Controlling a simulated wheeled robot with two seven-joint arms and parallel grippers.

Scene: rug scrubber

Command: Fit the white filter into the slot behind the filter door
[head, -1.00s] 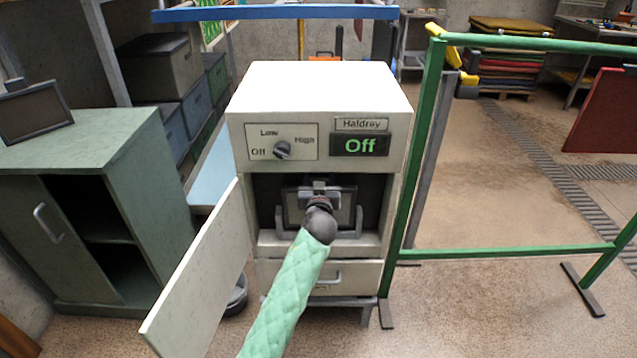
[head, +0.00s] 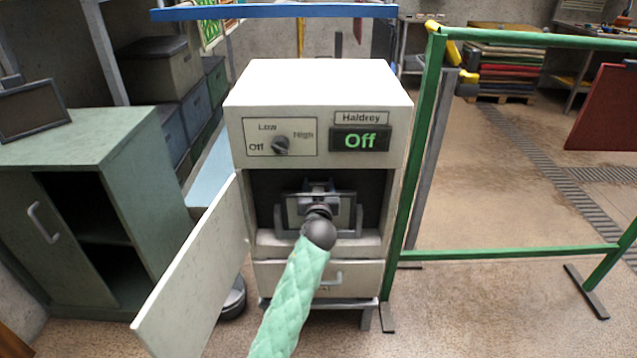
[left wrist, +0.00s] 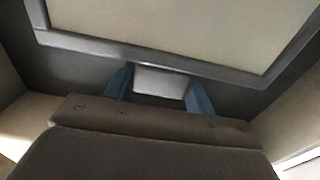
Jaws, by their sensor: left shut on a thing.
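The white filter (head: 345,207), a pale panel in a dark frame, stands in the open bay (head: 265,185) of the machine. It sits between the two grey upright prongs of the slot (head: 280,221); I cannot tell whether it is fully seated. My left gripper (head: 318,189) is in front of it, shut on its tab. In the left wrist view the blue fingertips (left wrist: 158,92) close on both sides of the pale tab (left wrist: 160,82), below the filter's panel (left wrist: 180,30). The filter door (head: 195,270) hangs wide open to the left. My right gripper is out of view.
A drawer (head: 345,280) is shut under the bay. A green rail (head: 425,130) stands close on the right, and a green cabinet (head: 135,190) on the left.

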